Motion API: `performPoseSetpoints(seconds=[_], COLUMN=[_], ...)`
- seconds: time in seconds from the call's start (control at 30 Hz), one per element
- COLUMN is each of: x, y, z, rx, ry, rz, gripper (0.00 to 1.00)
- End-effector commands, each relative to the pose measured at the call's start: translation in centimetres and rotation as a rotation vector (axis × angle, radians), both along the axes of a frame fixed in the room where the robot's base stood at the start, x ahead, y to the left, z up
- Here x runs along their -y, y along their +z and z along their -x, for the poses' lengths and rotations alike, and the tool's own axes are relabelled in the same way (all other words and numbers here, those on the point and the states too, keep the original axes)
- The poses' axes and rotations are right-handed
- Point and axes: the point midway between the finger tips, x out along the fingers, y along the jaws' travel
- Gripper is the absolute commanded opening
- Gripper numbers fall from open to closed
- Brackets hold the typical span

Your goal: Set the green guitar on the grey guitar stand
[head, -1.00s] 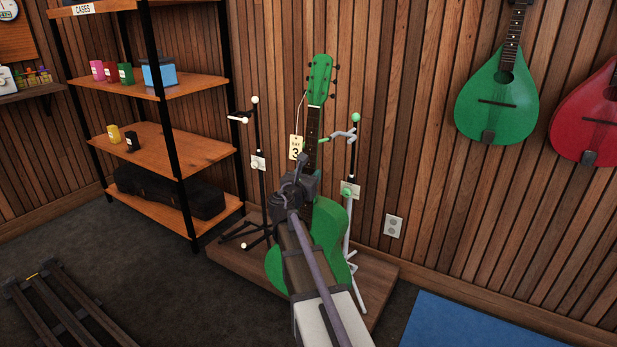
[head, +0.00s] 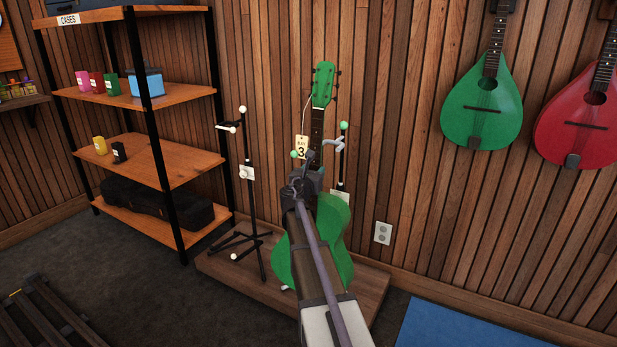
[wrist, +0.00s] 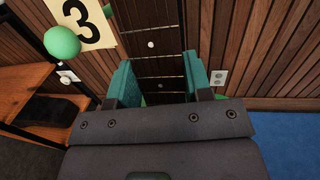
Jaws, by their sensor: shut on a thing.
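The green guitar (head: 338,232) is upright in the head view, its body partly hidden by my arm. My gripper (head: 311,176) is shut on its neck; the wrist view shows the dark fretted neck (wrist: 155,70) between the teal finger pads (wrist: 155,82). The grey guitar stand (head: 335,144) is at the guitar, its legs and most of its pole hidden behind the body. One green-tipped yoke end shows right of the neck, and a green ball (head: 294,154) shows left of it. In the wrist view this ball (wrist: 61,42) is left of the neck. Contact with the stand cannot be told.
A black stand with white tips (head: 242,172) stands close on the left, sharing the low wooden platform (head: 245,282). Shelving (head: 178,165) is further left. A slatted wall is behind, with green (head: 482,108) and red (head: 582,128) instruments hanging right. A blue mat (head: 470,330) lies on the right.

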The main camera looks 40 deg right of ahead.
Motion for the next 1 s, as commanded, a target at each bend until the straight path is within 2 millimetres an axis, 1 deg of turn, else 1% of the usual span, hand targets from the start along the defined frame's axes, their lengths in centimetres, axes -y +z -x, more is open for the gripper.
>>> performPoseSetpoints(seconds=[0.03,0.2,0.4,1.0], x=[0.6,2.1,3.2,3.4], y=[0.0,-0.1,-0.1,-0.1], z=[-0.3,-1.0,-1.5,-1.5], rx=[0.0,0.0,0.0,0.0], ry=[-0.001,-0.001,-0.001,0.0], rz=[0.001,0.001,0.001,0.001], gripper=[0.0,0.0,0.0,0.0])
